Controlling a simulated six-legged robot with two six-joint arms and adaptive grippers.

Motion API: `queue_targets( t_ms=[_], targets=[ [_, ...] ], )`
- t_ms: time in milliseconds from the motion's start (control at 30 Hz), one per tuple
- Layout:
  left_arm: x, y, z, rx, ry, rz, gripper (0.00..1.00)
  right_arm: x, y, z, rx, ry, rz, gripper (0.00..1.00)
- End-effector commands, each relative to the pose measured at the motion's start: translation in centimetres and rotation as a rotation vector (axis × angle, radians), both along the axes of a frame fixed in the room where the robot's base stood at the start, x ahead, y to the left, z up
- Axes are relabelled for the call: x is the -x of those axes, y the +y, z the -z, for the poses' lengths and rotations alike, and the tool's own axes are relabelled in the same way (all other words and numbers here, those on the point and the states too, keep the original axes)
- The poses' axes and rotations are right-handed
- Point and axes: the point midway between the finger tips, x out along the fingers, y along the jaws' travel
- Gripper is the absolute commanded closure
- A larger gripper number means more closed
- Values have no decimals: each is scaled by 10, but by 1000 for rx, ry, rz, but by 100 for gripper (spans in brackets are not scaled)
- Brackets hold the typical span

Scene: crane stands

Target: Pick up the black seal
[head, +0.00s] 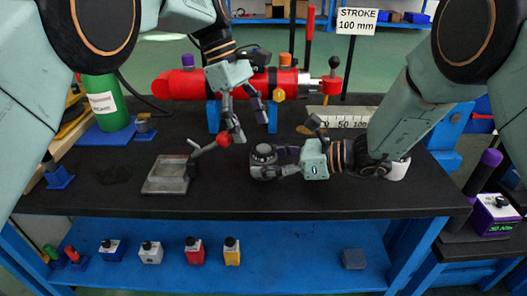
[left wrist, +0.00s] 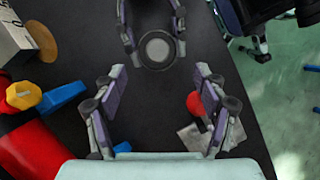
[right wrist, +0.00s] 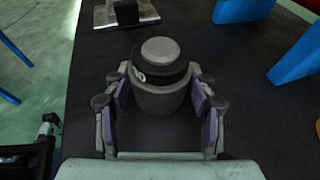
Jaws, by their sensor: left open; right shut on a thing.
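My right gripper (head: 272,162) is shut on a grey cylinder (head: 264,153), which stands upright at the bench. In the right wrist view the cylinder (right wrist: 158,98) has a black band (right wrist: 157,75) with a white 0 and a lighter round top. I cannot tell whether this band is the black seal. The left wrist view shows the cylinder top as a dark ring around a grey disc (left wrist: 157,50). My left gripper (head: 251,124) is open and empty, pointing down behind the cylinder. Its fingers also show in the left wrist view (left wrist: 161,82), apart from the cylinder.
A red hydraulic cylinder (head: 185,84) lies on blue supports behind. A metal tray (head: 163,187) with a red-ball lever (head: 223,140) is left of the grey cylinder. A flat dark patch (head: 114,175) lies further left. Several small coloured blocks stand on the shelf (head: 290,265). The front bench is clear.

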Motion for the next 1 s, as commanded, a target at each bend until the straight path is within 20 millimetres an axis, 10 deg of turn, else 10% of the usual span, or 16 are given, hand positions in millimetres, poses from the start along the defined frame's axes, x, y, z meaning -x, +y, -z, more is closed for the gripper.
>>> queue_targets(
  t_ms=[600,1000],
  targets=[
    [9,-22,42,-1,-2,-2,28,0,0,0,0,0,0,72],
    [9,-22,42,-1,-2,-2,61,0,0,0,0,0,0,72]
  ],
)
